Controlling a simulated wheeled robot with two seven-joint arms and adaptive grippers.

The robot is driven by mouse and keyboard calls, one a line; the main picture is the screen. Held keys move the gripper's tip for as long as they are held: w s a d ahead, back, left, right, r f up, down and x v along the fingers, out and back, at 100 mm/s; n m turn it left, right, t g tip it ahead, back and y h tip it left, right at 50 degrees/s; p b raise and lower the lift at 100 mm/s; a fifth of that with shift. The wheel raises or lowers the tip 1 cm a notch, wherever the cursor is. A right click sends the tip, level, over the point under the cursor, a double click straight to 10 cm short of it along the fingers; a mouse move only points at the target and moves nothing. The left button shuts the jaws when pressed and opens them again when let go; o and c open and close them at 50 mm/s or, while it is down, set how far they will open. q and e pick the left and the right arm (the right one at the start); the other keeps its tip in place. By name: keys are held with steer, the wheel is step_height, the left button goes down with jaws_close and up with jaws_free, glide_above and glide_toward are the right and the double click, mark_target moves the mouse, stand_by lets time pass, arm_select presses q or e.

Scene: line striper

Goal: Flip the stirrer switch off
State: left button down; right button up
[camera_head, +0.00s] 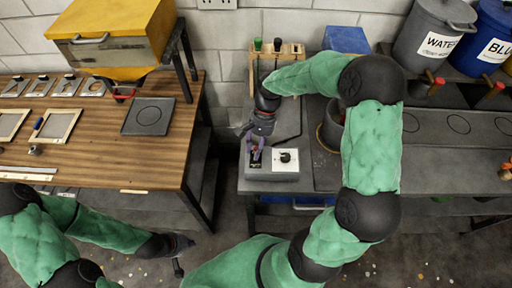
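A grey control box (272,176) sits at the front left corner of the dark bench. Its top has a dark panel on the left, where the switch seems to be, and a white panel (292,165) with a black knob on the right. My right gripper (254,151) points down over the dark panel, with its fingertips at or just above it. It hides most of the switch, so I cannot tell the switch's position or whether I touch it. My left gripper (180,266) is low at the lower left, away from the box and above the floor.
A dark round pot (331,134) stands right of the box, partly behind my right arm. A wooden rack (291,50) stands behind. Grey WATER (430,35) and blue (490,40) buckets stand at back right. A wooden table (95,150) is at left, across a gap.

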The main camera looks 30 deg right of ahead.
jaws_close()
steer(key=shift+r, duration=0.1)
steer(key=shift+s+a+t+h+b, duration=0.2)
steer(key=shift+s+t+h+b, duration=0.25)
steer(key=shift+t, duration=0.45)
steer(key=shift+s+a+t+h+b, duration=0.1)
steer(key=shift+a+t+h+b, duration=0.05)
steer(key=shift+t+h+b, duration=0.4)
steer(key=t+h+b, duration=0.1)
steer(key=b, duration=0.2)
steer(key=s+t+h+b, duration=0.1)
steer(key=t+b, duration=0.1)
steer(key=b, duration=0.2)
steer(key=a+t+b, duration=0.1)
steer(key=t+b, duration=0.1)
steer(key=b, duration=0.2)
steer(key=shift+s+f+n+h, duration=0.2)
steer(key=shift+s+n+h, duration=0.15)
steer(key=shift+n+h, duration=0.05)
steer(key=shift+s+r+t+b, duration=0.15)
steer(key=shift+t+b, duration=0.2)
steer(key=shift+b, duration=0.9)
